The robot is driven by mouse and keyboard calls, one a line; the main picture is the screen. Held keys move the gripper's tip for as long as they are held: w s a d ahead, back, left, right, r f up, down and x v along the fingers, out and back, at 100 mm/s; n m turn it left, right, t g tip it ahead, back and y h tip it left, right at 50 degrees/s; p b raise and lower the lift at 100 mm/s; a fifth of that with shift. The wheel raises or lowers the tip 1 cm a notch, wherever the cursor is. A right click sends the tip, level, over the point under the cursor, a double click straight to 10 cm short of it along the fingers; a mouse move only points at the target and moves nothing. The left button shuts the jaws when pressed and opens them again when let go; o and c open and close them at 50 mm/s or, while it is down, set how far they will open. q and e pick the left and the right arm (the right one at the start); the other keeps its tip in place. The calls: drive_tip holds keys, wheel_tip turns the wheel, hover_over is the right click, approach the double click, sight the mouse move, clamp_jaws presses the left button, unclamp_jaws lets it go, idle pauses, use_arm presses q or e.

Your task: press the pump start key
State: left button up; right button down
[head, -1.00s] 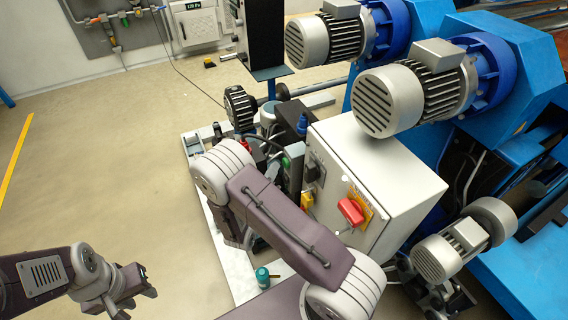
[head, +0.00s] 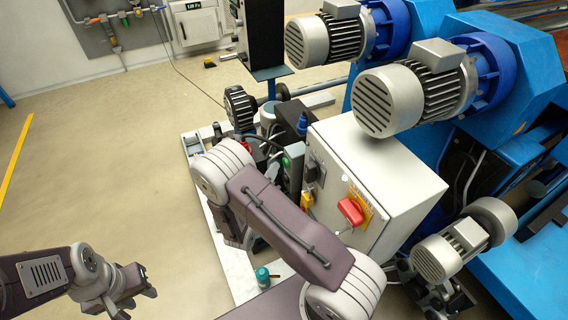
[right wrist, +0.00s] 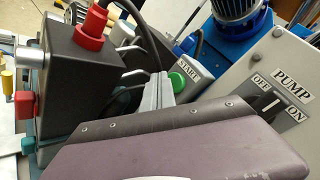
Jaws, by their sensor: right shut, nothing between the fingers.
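In the head view my right arm hides most of this gripper. My left gripper (head: 140,283) hangs at the lower left, far from the cabinet; its opening is unclear.
A black PUMP OFF/ON selector (right wrist: 266,102) is right of the button. A red rotary switch (head: 350,211) sits on the cabinet front. A dark box with a red plug (right wrist: 93,22) stands left of my fingers, with cables behind. Open floor (head: 100,165) lies to the left.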

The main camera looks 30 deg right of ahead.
drive_tip(key=shift+d, duration=0.1)
drive_tip(key=shift+d, duration=0.35)
drive_tip(key=shift+d+p, duration=0.35)
drive_tip(key=shift+d, duration=0.05)
idle(0.6)
idle(0.3)
drive_tip(key=shift+a, duration=0.85)
drive_tip(key=shift+w+a+p, duration=0.15)
drive_tip(key=shift+a+p, duration=0.15)
drive_tip(key=shift+a, duration=2.2)
